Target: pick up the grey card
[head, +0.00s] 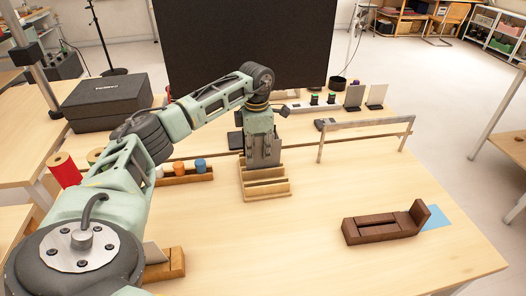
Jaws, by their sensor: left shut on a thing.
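My left gripper (262,152) points down over a slotted wooden rack (265,188) in the middle of the table. It is shut on what looks like the grey card (264,158), standing upright at the rack's back. The fingers and the card are close in colour, so their edges are hard to tell apart. I cannot tell whether the card's lower edge is still in a slot. My right gripper is not in view.
A wooden strip with small jars (185,174) is left of the rack. A low wooden frame (365,135) stands right, with a dark brown box (382,227) and blue sheet (436,217) nearer. A black screen (250,45) rises behind. The front middle table is clear.

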